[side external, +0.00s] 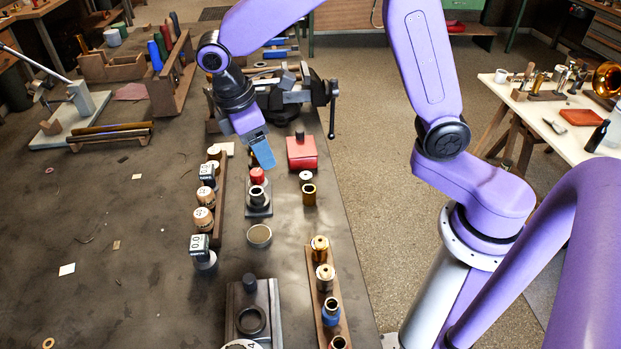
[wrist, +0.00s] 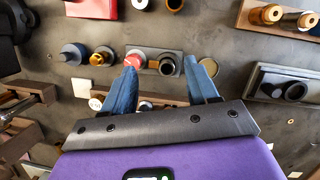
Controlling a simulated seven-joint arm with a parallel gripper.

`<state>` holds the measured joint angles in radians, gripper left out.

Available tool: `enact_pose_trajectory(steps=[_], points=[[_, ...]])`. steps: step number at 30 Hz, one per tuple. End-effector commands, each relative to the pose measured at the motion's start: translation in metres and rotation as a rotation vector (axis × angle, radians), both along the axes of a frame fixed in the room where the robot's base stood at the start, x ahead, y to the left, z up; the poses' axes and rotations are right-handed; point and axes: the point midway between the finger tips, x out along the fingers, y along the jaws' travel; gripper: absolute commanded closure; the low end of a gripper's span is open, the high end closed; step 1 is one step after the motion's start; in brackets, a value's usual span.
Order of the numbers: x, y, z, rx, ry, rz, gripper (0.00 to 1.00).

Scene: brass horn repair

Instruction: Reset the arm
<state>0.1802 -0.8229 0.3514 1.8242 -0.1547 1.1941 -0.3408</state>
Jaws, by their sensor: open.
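My gripper (side external: 264,157) hangs above the dark workbench (side external: 120,290), near the red block and a small dark stand (side external: 259,209). In the wrist view its two blue fingers (wrist: 163,92) are spread apart with nothing held between them. The stand lies beyond the fingertips in the wrist view (wrist: 150,54). It carries a red-topped piece (side external: 257,176) and a dark open cup (side external: 257,194). The fingers look clear of these pieces, though the exact height is hard to tell.
A red block (side external: 302,154) and a vise (side external: 290,95) stand behind. A wooden rack (side external: 219,200) with labelled pieces is at left. A rail of brass fittings (side external: 325,290) and a dark fixture (side external: 251,312) are in front. The bench's left part is mostly free.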

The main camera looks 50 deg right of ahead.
Motion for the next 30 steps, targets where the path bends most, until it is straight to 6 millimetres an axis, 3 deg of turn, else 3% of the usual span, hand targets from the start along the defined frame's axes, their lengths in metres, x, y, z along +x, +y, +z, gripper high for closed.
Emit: enact_pose_trajectory(steps=[10,21,25,30], points=[[-0.094,-0.024,0.018,0.107,-0.066,0.023,0.42],[-0.196,-0.067,0.016,0.226,-0.097,0.038,0.42],[-0.221,-0.081,0.013,0.257,-0.099,0.039,0.42],[-0.237,-0.090,0.010,0.276,-0.099,0.040,0.42]])
